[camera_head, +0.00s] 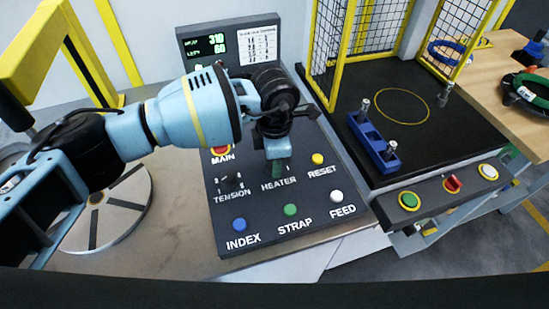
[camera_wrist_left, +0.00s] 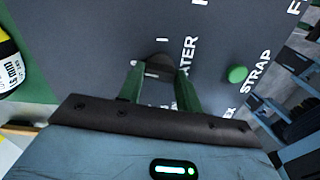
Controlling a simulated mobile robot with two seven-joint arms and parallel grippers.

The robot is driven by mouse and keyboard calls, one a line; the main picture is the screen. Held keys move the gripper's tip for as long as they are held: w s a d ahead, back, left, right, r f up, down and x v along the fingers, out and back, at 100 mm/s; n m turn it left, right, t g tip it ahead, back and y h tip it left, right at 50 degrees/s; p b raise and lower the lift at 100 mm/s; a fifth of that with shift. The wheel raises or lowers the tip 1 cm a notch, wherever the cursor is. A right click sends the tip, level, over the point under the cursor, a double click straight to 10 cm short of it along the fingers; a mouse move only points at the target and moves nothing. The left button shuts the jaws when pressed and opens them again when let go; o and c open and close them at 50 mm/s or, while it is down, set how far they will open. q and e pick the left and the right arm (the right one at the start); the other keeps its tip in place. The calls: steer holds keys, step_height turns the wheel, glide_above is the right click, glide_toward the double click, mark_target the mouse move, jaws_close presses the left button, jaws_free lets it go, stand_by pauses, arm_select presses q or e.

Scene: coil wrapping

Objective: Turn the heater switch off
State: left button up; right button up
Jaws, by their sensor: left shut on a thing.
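The dark control panel (camera_head: 265,210) carries the HEATER label, with the heater switch above it. In the head view the switch is hidden behind my left gripper (camera_head: 277,168), whose fingers point down right above the label. In the left wrist view the dark round heater switch (camera_wrist_left: 157,61) sits between the green fingertips of my left gripper (camera_wrist_left: 160,80), beside its label. The gripper is shut on the switch. The switch's exact angle is hard to tell. My right gripper is in neither view.
The TENSION knob (camera_head: 232,182) is close to the left, and the yellow RESET button (camera_head: 318,159) to the right. The INDEX (camera_head: 239,225), STRAP (camera_head: 291,210) and FEED (camera_head: 336,196) buttons line the near edge. A display (camera_head: 206,45) stands behind.

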arm_select(q)
steer(key=shift+n+p, duration=0.3)
steer(key=shift+n, duration=0.5)
steer(key=o, duration=1)
steer(key=shift+r, duration=3.9)
